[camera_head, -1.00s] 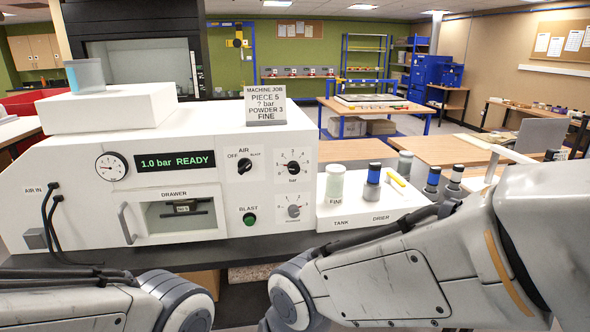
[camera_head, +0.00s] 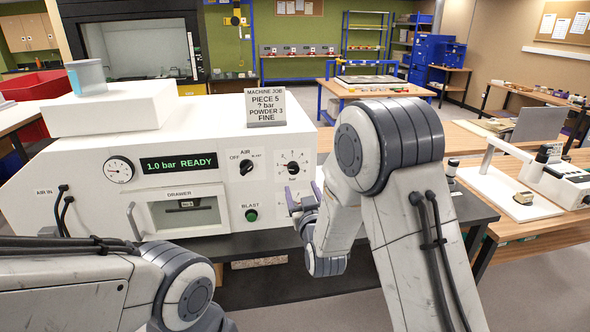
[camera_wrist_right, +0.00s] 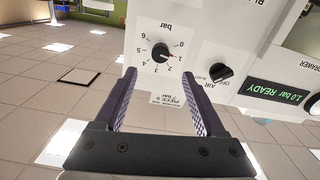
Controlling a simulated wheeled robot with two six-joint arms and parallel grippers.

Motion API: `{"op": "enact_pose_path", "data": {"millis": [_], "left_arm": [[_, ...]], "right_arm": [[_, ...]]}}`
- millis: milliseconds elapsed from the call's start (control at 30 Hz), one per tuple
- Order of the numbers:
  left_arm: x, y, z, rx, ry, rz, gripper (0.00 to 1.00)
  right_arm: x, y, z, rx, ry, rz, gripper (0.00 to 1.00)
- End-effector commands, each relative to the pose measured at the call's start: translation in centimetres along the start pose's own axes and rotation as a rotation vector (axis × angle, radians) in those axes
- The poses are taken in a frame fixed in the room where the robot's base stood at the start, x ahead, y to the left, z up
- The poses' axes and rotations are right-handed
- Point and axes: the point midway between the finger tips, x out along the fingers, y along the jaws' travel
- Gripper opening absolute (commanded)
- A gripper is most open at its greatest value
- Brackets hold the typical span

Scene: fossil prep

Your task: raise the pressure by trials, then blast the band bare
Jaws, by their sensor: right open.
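The white blasting machine shows a display (camera_head: 178,163) reading "1.0 bar READY", with a round gauge (camera_head: 119,170) beside it. The bar knob (camera_head: 293,168) is black; in the right wrist view (camera_wrist_right: 160,53), upside down, its pointer is near 1. The AIR knob (camera_head: 246,167) sits left of it, above the green BLAST button (camera_head: 251,215). The drawer (camera_head: 160,218) is shut; a dark piece shows dimly through its window. My right gripper (camera_head: 303,200) is open and empty, below the bar knob and hiding the lower knob. In the wrist view its fingers (camera_wrist_right: 160,80) point towards the bar knob, apart from it. My left gripper is out of view.
A sign (camera_head: 266,108) on the machine reads PIECE 5, ? bar, POWDER 3, FINE. My right arm hides most of the tank and drier panel. A white stand (camera_head: 517,210) is on the wooden table at right. Black hoses hang at the machine's left.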

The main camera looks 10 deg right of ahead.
Motion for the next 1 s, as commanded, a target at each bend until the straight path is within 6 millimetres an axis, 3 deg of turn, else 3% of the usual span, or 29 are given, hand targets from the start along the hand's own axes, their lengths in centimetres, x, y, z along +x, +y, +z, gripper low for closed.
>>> {"op": "enact_pose_path", "data": {"millis": [500, 700, 1000], "left_arm": [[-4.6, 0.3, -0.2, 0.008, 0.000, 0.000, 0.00], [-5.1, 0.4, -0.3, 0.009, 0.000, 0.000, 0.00], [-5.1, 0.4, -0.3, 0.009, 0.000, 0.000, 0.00]], "right_arm": [[8.4, 0.0, -0.3, 0.000, -0.002, -0.001, 0.72], [9.8, -0.1, -0.1, 0.000, -0.002, -0.002, 0.72], [10.0, -0.1, 0.0, 0.000, -0.002, -0.002, 0.72]]}}
